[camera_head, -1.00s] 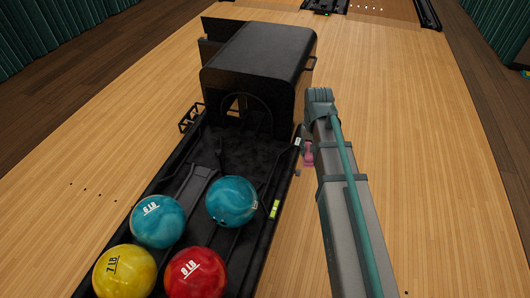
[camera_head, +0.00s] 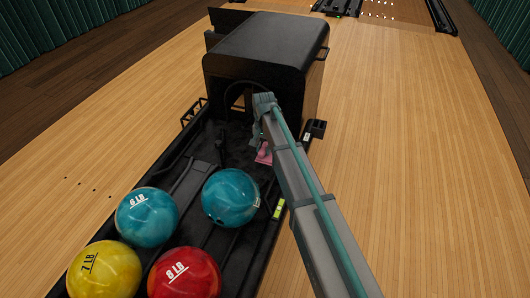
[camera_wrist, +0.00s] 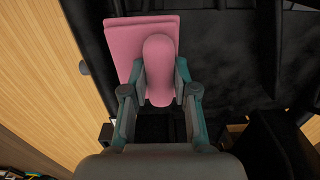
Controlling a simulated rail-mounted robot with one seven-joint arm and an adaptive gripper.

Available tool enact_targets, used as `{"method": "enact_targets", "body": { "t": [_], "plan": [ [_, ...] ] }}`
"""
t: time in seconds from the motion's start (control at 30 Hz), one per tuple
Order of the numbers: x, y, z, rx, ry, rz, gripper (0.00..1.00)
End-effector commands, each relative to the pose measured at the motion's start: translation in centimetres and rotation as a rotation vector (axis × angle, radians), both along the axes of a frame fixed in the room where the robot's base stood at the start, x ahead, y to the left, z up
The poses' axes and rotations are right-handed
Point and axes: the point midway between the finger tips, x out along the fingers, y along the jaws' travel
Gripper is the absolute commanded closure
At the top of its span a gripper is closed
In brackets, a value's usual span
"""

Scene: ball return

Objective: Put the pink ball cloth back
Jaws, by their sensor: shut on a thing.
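The pink ball cloth (camera_wrist: 158,72) is between the fingers of my gripper (camera_wrist: 160,90) in the wrist view. My gripper is shut on its rounded, raised part, and a flat, folded part spreads behind it. In the head view only a small piece of the pink cloth (camera_head: 264,155) shows beside my arm, over the right side of the black ball return (camera_head: 190,207). My arm hides most of the gripper there. I cannot tell whether the cloth touches the return's surface.
Two blue balls (camera_head: 231,197) (camera_head: 147,217), a yellow ball (camera_head: 104,271) and a red ball (camera_head: 184,274) lie on the near part of the return. Its black hood (camera_head: 262,50) stands behind my arm's end. Small black holders stick out from both sides. Wooden lane floor lies around.

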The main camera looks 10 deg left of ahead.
Motion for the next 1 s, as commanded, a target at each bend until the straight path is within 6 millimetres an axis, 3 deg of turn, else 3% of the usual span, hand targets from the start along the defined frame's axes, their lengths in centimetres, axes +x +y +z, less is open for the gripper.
{"method": "enact_targets", "body": {
  "t": [0.4,0.6,0.87,1.0],
  "plan": [
    [8.8,1.1,-4.0,-0.001,0.001,0.001,1.0],
    [10.9,1.2,-7.0,-0.001,0.001,0.001,1.0],
    [12.0,1.3,-8.3,0.0,0.0,0.002,1.0],
    [13.4,1.5,-10.0,0.0,0.0,0.002,1.0]
  ]
}}
